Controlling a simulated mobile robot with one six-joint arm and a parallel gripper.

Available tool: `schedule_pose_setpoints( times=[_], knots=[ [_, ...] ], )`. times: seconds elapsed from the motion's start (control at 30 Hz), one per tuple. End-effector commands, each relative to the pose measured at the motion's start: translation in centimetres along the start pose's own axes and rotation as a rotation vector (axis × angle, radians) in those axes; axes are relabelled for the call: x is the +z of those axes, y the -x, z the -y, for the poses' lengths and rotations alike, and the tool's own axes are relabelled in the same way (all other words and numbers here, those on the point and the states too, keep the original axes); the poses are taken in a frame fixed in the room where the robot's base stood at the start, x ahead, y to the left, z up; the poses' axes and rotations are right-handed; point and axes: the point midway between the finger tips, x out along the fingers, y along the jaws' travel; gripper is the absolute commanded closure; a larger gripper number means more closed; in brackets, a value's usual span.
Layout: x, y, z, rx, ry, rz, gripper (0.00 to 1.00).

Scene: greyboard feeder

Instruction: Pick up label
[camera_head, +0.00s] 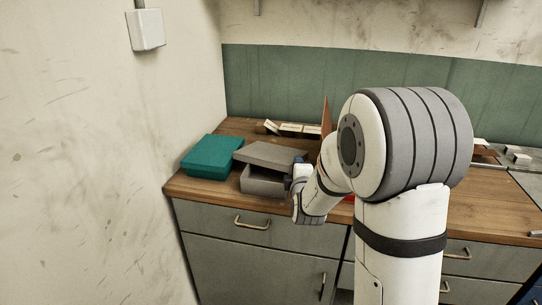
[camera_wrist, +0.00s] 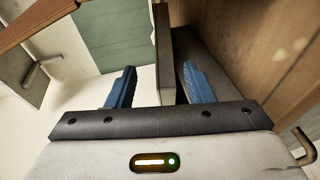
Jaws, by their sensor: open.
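I cannot single out the label for sure. Small pale pieces (camera_head: 292,129) lie in a row at the back of the wooden counter in the head view, and I cannot tell whether one is the label. My gripper (camera_wrist: 160,80) is open, with its two blue fingers apart in the wrist view. An edge of the grey box (camera_wrist: 163,45) shows between and beyond the fingers; I cannot tell whether they touch it. In the head view my gripper (camera_head: 299,161) is at the right side of the grey box (camera_head: 262,183), partly hidden by my wrist.
A teal box (camera_head: 211,157) stands left of the grey box, whose lid (camera_head: 270,154) sits askew. A thin brown upright board (camera_head: 326,117) stands behind my arm. Small pale blocks (camera_head: 519,157) lie at far right. The wooden counter (camera_head: 490,212) has bare room at right front.

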Motion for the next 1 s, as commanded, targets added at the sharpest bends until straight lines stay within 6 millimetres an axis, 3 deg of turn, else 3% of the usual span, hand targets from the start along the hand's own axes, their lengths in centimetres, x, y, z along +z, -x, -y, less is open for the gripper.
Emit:
schedule_pose_setpoints(
  times=[0.3,0.6,1.0],
  knots=[
    [0.2,-4.2,0.6,-0.001,-0.002,0.0,0.53],
    [0.1,-4.6,0.6,-0.001,-0.002,-0.001,0.53],
    [0.0,-4.6,0.6,-0.001,-0.002,-0.002,0.85]
  ],
)
